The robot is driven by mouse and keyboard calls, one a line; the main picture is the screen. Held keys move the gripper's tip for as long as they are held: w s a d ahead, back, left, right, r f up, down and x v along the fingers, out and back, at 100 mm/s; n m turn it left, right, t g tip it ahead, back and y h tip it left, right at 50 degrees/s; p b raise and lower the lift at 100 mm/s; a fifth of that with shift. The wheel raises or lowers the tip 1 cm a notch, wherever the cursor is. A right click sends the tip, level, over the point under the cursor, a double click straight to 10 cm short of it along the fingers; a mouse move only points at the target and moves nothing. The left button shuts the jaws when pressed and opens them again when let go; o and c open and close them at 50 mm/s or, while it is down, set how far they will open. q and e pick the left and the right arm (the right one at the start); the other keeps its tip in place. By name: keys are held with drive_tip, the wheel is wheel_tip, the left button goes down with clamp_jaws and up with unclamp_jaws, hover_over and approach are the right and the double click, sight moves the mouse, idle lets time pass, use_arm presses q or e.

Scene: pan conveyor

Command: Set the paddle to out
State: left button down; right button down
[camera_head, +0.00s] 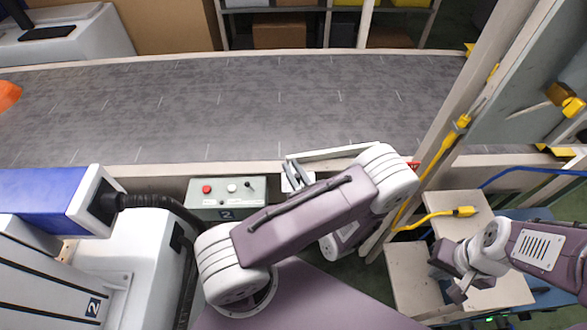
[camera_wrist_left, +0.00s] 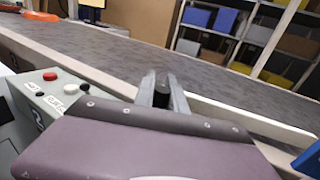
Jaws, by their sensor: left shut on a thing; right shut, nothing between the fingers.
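My left gripper (camera_head: 294,173) is at the near rail of the conveyor, just right of the control box. In the left wrist view its two grey fingers (camera_wrist_left: 162,93) are closed around a small dark upright piece, apparently the paddle's handle (camera_wrist_left: 162,88). A pale bar (camera_head: 325,154) lies along the rail beside the gripper in the head view; I cannot tell whether it belongs to the paddle. My forearm hides much of this area, and the paddle's setting cannot be read. My right gripper (camera_head: 457,291) is shut and empty at the lower right.
The control box (camera_head: 228,190) has a red button, a white button and a black knob. The grey conveyor belt (camera_head: 230,105) runs across behind the rail. A blue and white machine (camera_head: 50,200) stands left. A post and yellow cable (camera_head: 440,215) stand between my arms.

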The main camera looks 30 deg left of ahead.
use_arm(q)
drive_tip(key=shift+s+a, duration=0.1)
drive_tip(key=shift+a, duration=0.05)
idle(0.6)
drive_tip(key=c, duration=1.4)
unclamp_jaws()
drive_tip(key=shift+a, duration=0.1)
drive_tip(key=shift+o, duration=0.2)
drive_tip(key=shift+d, duration=0.25)
drive_tip(key=v, duration=0.8)
drive_tip(key=shift+s+d, duration=0.2)
drive_tip(key=shift+s, duration=0.2)
